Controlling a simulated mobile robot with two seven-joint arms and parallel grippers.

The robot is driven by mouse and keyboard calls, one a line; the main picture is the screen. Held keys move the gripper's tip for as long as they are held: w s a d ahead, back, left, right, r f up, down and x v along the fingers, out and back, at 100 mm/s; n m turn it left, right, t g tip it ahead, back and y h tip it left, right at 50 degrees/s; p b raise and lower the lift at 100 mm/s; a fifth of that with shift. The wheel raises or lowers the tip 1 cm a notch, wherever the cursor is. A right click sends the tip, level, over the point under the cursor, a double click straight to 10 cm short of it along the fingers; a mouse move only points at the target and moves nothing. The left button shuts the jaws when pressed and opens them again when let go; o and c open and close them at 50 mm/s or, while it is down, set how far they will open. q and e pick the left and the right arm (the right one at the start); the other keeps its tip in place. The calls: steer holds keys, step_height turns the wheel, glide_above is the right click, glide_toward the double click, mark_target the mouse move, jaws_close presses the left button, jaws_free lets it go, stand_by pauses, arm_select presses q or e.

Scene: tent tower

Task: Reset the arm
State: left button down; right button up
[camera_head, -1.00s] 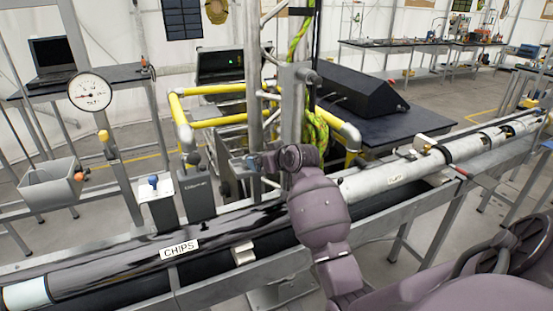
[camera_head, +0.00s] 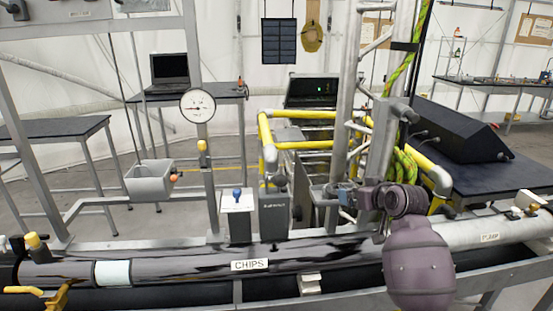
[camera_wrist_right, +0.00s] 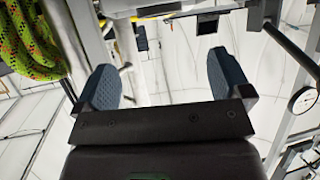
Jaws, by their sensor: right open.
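My right arm (camera_head: 420,265) comes up from the bottom right of the head view, in front of the long pipe. Its wrist reaches left to the metal post, with the right gripper (camera_head: 345,196) in front of the frame there. In the wrist view the right gripper (camera_wrist_right: 164,82) is open. Its two blue-grey textured fingers stand wide apart with nothing between them. I cannot tell from the head view whether the gripper touches the post. My left gripper is not in view.
A pipe labelled CHIPS (camera_head: 250,265) runs across the front. Behind it stand a dial gauge (camera_head: 197,106), a grey bin (camera_head: 151,179) and yellow railings (camera_head: 310,114). A green rope (camera_head: 404,167) hangs by the post. A black sloped console (camera_head: 457,128) sits on the right table.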

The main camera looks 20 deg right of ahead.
steer(key=s+a+f, duration=0.1)
steer(key=s+f, duration=0.1)
steer(key=s+a+f+g, duration=0.1)
steer(key=s+f, duration=0.2)
steer(key=s+a+f+g, duration=0.1)
steer(key=s+a+f, duration=0.1)
steer(key=shift+s+f+n, duration=0.2)
steer(key=shift+f+n, duration=0.1)
steer(key=s+a+f+g, duration=0.2)
steer(key=s+a+f, duration=0.15)
steer(key=s, duration=0.55)
steer(key=s+a+f+g, duration=0.3)
steer(key=s+a, duration=0.2)
steer(key=s, duration=0.4)
steer(key=s+a+f+g, duration=0.2)
steer(key=s+a+f, duration=0.15)
steer(key=s, duration=0.55)
steer(key=w+f+t, duration=0.7)
steer(key=f, duration=0.3)
steer(key=shift+n+t, duration=0.4)
